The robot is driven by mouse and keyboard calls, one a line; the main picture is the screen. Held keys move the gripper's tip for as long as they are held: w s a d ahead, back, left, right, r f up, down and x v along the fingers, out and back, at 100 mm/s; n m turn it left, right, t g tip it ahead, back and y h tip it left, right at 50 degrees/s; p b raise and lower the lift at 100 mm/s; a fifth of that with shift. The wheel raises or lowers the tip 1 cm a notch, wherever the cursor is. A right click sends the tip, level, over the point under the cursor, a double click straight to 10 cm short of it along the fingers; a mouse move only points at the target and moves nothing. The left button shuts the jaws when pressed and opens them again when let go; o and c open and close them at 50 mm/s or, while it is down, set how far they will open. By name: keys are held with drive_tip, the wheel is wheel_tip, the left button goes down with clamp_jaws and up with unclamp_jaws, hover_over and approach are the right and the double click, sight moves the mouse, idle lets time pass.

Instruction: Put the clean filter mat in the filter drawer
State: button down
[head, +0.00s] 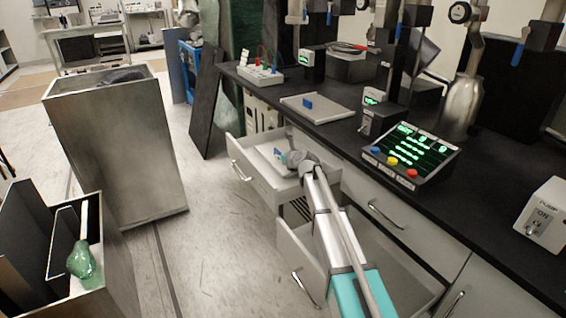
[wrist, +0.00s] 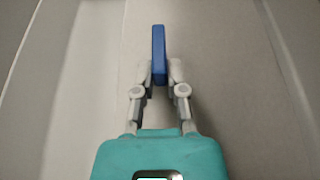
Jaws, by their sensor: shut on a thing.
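My gripper (wrist: 160,75) is shut on an upright blue tab (wrist: 158,48) in the wrist view. Pale surfaces lie around and below it. In the head view my gripper (head: 285,159) is inside the open upper drawer (head: 250,172), with a bit of blue (head: 277,152) at its fingertips. My wrist hides part of the drawer's inside. A flat pale panel (head: 325,110) with a blue tab (head: 308,103) lies on the black bench. I cannot tell which piece is the clean filter mat, or whether the held piece touches the drawer floor.
A lower drawer (head: 302,250) also stands open under my arm. A control box with green displays (head: 410,150) and a terminal block (head: 260,74) stand on the bench (head: 345,137). Tall metal bins (head: 120,140) stand at left. The floor (head: 215,225) between is clear.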

drive_tip(key=shift+w+d+f, duration=0.25)
drive_tip(key=shift+d+f, duration=0.1)
drive_tip(key=shift+f, duration=0.15)
drive_tip(key=c, duration=0.7)
unclamp_jaws()
drive_tip(key=shift+s+r, duration=0.1)
drive_tip(key=shift+r, duration=0.15)
drive_tip(key=p+v, duration=0.4)
drive_tip(key=v, duration=0.7)
drive_tip(key=shift+s+d+r, duration=0.1)
drive_tip(key=shift+s+d, duration=0.15)
drive_tip(key=shift+s, duration=0.05)
